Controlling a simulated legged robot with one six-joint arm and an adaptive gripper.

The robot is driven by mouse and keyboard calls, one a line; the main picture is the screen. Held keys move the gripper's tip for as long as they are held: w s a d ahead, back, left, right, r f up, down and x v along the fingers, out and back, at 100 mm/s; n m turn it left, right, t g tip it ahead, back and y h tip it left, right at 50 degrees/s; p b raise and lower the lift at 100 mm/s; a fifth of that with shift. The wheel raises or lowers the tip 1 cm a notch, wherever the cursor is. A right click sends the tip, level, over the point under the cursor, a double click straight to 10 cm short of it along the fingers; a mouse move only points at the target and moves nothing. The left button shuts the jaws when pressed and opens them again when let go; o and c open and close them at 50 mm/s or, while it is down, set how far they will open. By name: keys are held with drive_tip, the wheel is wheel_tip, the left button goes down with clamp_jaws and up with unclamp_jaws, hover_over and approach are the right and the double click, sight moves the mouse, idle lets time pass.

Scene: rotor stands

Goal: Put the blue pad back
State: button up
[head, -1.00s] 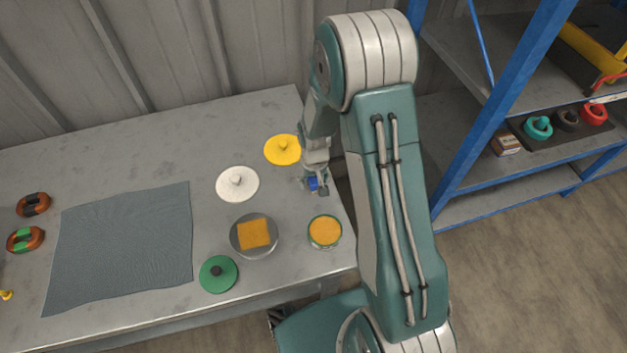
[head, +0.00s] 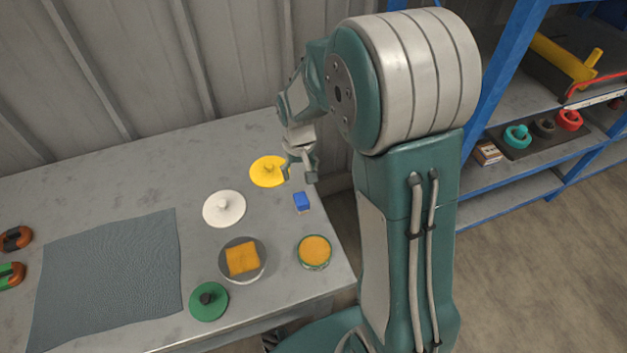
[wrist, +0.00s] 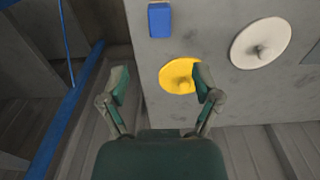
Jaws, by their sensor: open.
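The blue pad (head: 302,202) lies on the grey table near its right edge, between the yellow disc and the small round tin. It also shows in the wrist view (wrist: 160,19), at the top near the table edge. My gripper (head: 301,178) is open and empty, raised above the table beyond the pad. In the wrist view my two fingers (wrist: 161,84) are spread wide, with the pad ahead of them and apart from them. The yellow disc (head: 268,171) with a knob shows partly behind one finger in the wrist view.
A white knobbed disc (head: 224,209), a green disc (head: 209,301), a grey dish (head: 229,272) with an orange square, and a round tin (head: 314,252) with an orange top stand nearby. A grey cloth (head: 105,280) lies left. A blue-framed shelf (head: 497,85) stands right.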

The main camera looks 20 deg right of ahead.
drive_tip(key=s+r+t, duration=0.2)
drive_tip(key=s+r, duration=0.6)
drive_tip(key=r, duration=0.5)
drive_tip(key=s+r+t, duration=0.3)
drive_tip(key=s+r, duration=0.3)
drive_tip(key=s, duration=0.6)
drive_tip(key=shift+s+r, duration=0.2)
drive_tip(key=shift+r, duration=0.05)
